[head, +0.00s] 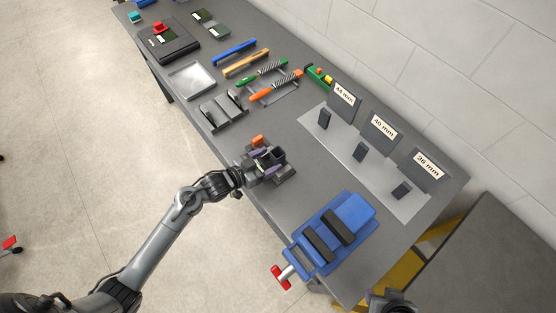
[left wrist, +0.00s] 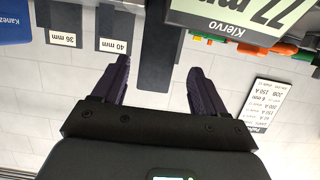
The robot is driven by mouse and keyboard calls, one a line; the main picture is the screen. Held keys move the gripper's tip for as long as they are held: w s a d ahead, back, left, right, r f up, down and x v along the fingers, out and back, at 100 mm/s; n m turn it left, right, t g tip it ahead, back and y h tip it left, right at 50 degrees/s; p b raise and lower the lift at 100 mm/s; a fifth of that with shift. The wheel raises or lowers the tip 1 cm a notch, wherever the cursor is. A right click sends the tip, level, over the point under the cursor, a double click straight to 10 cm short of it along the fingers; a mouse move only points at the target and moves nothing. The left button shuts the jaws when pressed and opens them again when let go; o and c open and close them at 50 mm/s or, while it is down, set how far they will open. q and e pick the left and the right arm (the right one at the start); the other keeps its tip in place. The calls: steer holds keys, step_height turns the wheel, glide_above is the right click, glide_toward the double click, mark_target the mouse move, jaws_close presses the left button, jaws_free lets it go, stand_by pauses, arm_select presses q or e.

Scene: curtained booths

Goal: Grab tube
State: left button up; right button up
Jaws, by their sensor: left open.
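A dark square tube (head: 278,155) stands in a small dark fixture (head: 285,174) near the front edge of the bench. My left gripper (head: 266,163) is at the fixture, its fingers open on the side of the tube. In the left wrist view a dark upright block, which looks like the tube (left wrist: 158,48), is between the two open purple-grey fingers (left wrist: 155,82). Gaps show on both sides of it, so it is not gripped. A display reading 77 mm (left wrist: 238,14) is beside it.
A blue vise (head: 345,222) with a red handle (head: 281,277) stands right of the fixture. Behind are signs for 44, 40 and 36 mm (head: 380,131) with dark blocks on a grey plate (head: 330,150). Brushes (head: 275,85), a stand (head: 222,112) and a tray (head: 192,80) are to the left.

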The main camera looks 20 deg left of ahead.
mark_target(282, 154)
arm_select(q)
steer(key=shift+d+p+x, duration=0.2)
steer(key=shift+p+x, duration=0.1)
steer(key=shift+x, duration=2.7)
steer(key=shift+r, duration=0.15)
jaws_close()
